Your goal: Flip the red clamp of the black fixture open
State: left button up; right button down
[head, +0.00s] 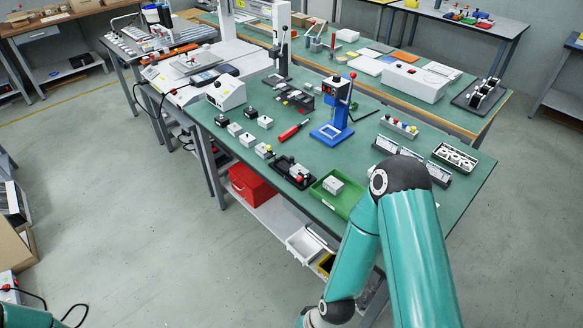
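A small black fixture (280,163) lies near the front edge of the green-topped table, left of a green tray. Pale parts sit in it, and a small red piece (300,177), which looks like the red clamp, shows at its right end. It is too small to tell whether the clamp is open or shut. My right arm comes in at the lower right, its elbow over the table's front right edge, and bends down out of the picture. My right gripper is not visible. Only a teal bit of my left arm shows at the bottom left; its gripper is out of view.
The green tray (347,206) holds a white block (333,185). A blue stand (333,130) rises behind, with a red-handled screwdriver (293,131) left of it. Several small white blocks lie to the left. A red box (250,184) is on the lower shelf. The floor in front is clear.

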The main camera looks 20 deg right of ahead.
aim_at(301, 177)
jog(key=u, duration=0.05)
jog(key=i, duration=0.95)
jog(key=z, duration=0.1)
